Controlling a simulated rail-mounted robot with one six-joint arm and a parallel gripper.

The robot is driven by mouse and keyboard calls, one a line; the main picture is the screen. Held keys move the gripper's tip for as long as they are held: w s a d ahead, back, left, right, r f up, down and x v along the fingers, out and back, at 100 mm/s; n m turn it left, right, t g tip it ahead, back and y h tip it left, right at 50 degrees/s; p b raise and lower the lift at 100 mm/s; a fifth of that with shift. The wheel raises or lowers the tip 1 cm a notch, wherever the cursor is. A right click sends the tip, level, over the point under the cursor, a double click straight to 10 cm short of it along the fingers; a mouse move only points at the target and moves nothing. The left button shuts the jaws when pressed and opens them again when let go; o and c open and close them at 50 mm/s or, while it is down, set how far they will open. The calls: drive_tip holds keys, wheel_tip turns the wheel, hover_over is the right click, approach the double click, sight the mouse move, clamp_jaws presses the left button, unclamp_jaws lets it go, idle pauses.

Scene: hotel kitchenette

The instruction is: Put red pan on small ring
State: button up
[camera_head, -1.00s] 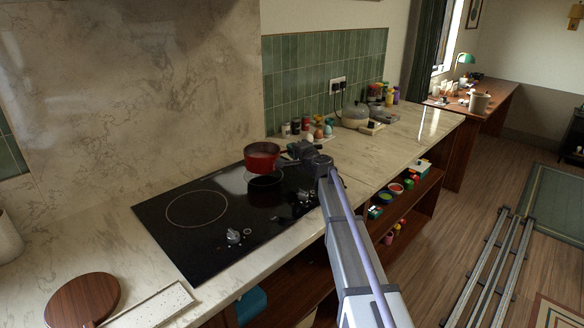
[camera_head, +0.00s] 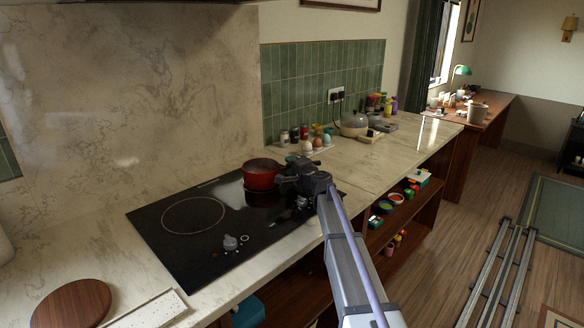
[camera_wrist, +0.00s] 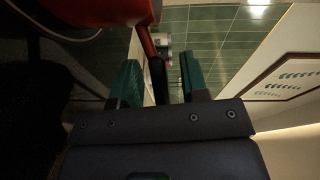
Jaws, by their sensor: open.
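The red pan (camera_head: 261,176) appears to rest upright on the back right part of the black glass hob (camera_head: 160,243). Its red side and the base of its handle (camera_wrist: 146,38) show in the wrist view. My gripper (camera_head: 287,177) is at the handle, to the right of the pan. In the wrist view my gripper (camera_wrist: 160,78) is open, with its two green fingers on either side of the dark handle. A ring outline (camera_head: 193,214) shows bare on the left of the hob. The small ring is not clearly visible; the pan and gripper cover that area.
Egg cups and jars (camera_head: 308,139) stand behind and right of the pan, near the green tiled wall (camera_head: 300,88). A round wooden board (camera_head: 72,304) lies at front left. The hob's left half is clear.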

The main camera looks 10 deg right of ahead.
drive_tip(key=shift+r, duration=0.2)
drive_tip(key=p+v, duration=0.1)
drive_tip(key=v, duration=1.1)
drive_tip(key=shift+s, duration=0.1)
drive_tip(key=shift+f, duration=0.1)
